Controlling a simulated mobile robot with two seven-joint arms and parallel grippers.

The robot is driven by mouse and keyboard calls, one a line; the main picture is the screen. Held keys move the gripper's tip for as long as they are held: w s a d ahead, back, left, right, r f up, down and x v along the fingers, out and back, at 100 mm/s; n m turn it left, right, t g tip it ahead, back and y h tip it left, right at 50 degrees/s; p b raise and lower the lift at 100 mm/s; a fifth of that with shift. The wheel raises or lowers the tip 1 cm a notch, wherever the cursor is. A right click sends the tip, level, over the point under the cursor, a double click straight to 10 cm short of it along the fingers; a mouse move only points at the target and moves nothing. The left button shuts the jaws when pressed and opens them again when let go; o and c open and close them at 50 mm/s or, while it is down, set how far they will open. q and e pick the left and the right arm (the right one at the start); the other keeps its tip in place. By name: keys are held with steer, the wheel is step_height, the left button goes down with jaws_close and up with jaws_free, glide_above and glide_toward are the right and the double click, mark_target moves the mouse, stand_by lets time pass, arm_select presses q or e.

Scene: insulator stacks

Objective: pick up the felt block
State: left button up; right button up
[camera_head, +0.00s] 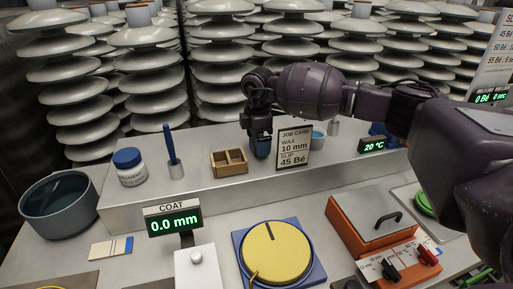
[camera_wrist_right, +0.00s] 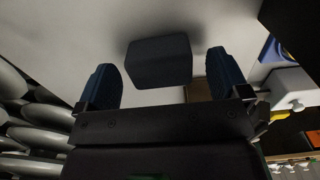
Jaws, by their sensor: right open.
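The felt block (camera_wrist_right: 158,62) shows in the right wrist view as a dark blue-grey block on the pale shelf. My right gripper (camera_wrist_right: 161,78) is open, with one blue finger pad on each side of the block and visible gaps between pads and block. In the head view my right gripper (camera_head: 261,146) points down at the raised shelf, between the wooden box and the job card. I cannot make out the block there; the gripper seems to hide it. My left gripper is in neither view.
On the shelf (camera_head: 190,184) stand the wooden box (camera_head: 229,163), the job card (camera_head: 293,148), a white jar (camera_head: 129,168) and a blue-handled tool (camera_head: 171,146). The yellow disc (camera_head: 275,252) and orange unit (camera_head: 372,222) are in front. Insulator stacks (camera_head: 150,75) line the back.

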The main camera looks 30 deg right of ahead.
steer(key=shift+f, duration=0.8)
steer(key=shift+r, duration=0.1)
steer(key=c, duration=1)
step_height(320, 180, up, 20)
steer(key=p, duration=0.3)
